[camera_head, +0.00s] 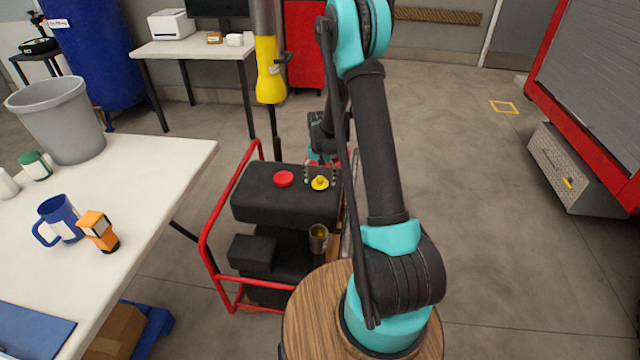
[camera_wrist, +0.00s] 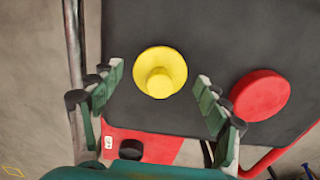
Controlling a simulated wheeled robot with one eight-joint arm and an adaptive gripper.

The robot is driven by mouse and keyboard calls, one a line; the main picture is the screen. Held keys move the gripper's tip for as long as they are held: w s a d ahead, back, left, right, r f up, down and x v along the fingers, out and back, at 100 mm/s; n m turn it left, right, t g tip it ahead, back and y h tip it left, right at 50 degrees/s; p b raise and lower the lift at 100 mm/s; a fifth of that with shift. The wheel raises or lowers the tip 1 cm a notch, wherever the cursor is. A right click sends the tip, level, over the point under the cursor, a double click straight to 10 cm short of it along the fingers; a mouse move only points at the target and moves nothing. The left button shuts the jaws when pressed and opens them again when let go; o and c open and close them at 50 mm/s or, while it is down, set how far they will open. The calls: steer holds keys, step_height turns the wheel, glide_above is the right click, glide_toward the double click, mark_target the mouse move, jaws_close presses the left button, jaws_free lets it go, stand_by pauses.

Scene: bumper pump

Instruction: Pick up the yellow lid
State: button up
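The yellow lid (camera_head: 320,183) is a round cap with a raised knob. It sits on top of the black pump body (camera_head: 262,205), to the right of a red cap. In the wrist view the yellow lid (camera_wrist: 160,73) lies between and just beyond my fingertips. My gripper (camera_wrist: 158,82) is open, with a finger on each side of the lid and visible gaps to it. In the head view my gripper (camera_head: 320,172) is at the lid, partly hidden by my arm.
The red cap (camera_wrist: 260,95) is close to my right finger in the wrist view. A red tube frame (camera_head: 217,225) surrounds the pump. A white table (camera_head: 150,190) with a blue mug (camera_head: 60,218) and an orange item (camera_head: 98,231) stands at left. Open floor is at right.

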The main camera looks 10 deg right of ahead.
steer(key=c, duration=0.8)
steer(key=shift+o, duration=0.2)
steer(key=shift+r, duration=0.1)
